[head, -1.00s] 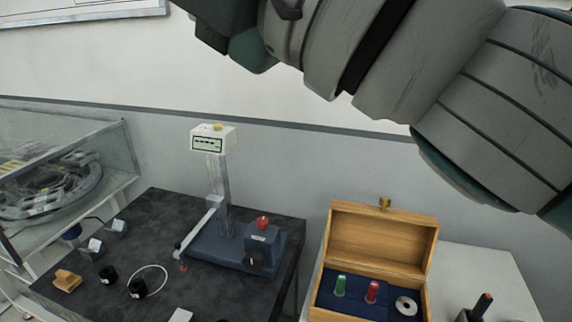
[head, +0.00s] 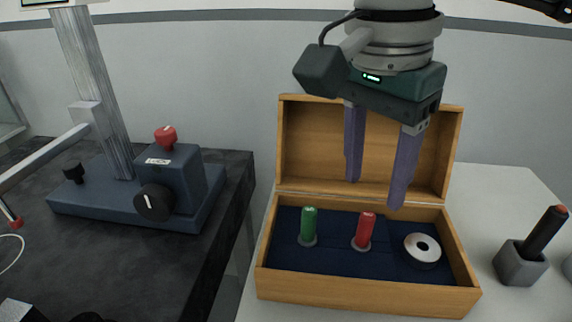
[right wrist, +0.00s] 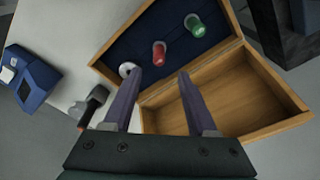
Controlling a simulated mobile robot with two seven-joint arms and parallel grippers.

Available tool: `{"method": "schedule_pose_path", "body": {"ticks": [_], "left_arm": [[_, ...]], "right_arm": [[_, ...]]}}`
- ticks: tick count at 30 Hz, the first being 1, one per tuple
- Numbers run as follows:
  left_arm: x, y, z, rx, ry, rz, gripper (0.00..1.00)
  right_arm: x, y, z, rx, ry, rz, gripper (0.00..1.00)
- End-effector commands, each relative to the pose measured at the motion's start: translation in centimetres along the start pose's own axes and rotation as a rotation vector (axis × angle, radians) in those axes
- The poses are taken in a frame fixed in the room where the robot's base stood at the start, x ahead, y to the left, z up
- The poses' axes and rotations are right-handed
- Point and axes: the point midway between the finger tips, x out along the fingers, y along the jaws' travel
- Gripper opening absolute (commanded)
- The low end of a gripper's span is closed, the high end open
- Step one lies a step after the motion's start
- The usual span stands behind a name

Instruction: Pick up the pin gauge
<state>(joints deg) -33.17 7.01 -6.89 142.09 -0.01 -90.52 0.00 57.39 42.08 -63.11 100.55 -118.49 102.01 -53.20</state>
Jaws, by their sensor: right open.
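An open wooden box (head: 370,300) with a dark blue insert holds an upright green-handled pin (head: 309,224), an upright red-handled pin (head: 364,230) and a metal ring (head: 422,249). I cannot tell for certain which piece is the pin gauge. The box also shows in the right wrist view (right wrist: 225,95), with the green pin (right wrist: 195,25) and red pin (right wrist: 159,53). My right gripper (head: 375,194) is open and empty, pointing down above the box, its purple fingers in front of the raised lid. In the right wrist view the fingers (right wrist: 157,75) are apart with nothing between them.
A black rod with a red tip (head: 545,233) stands tilted in a grey holder (head: 520,264) right of the box. A blue measuring stand (head: 140,190) is on the dark table at left. A gap separates the tables. The raised lid (head: 300,150) stands behind the insert.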

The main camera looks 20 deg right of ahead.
Motion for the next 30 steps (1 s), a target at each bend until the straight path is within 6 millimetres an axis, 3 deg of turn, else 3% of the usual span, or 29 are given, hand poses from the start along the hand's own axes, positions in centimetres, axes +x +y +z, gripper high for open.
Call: {"method": "schedule_pose_path", "body": {"ticks": [8, 15, 24, 30], "left_arm": [[-0.4, 0.0, -0.1, -0.002, -0.002, 0.001, 1.0], [-0.7, 0.1, -0.2, -0.005, -0.001, 0.004, 1.0], [-0.7, 0.1, -0.2, -0.005, -0.001, 0.004, 1.0], [-0.7, 0.1, -0.2, -0.005, -0.001, 0.004, 1.0]], "right_arm": [[2.9, 0.2, 0.2, 0.0, -0.004, 0.004, 0.58], [6.5, 0.2, 0.6, 0.001, -0.006, 0.001, 0.58], [7.2, 0.2, 0.5, 0.0, -0.005, -0.002, 0.58], [7.1, 0.2, 0.5, 0.0, -0.005, -0.002, 0.37]]}}
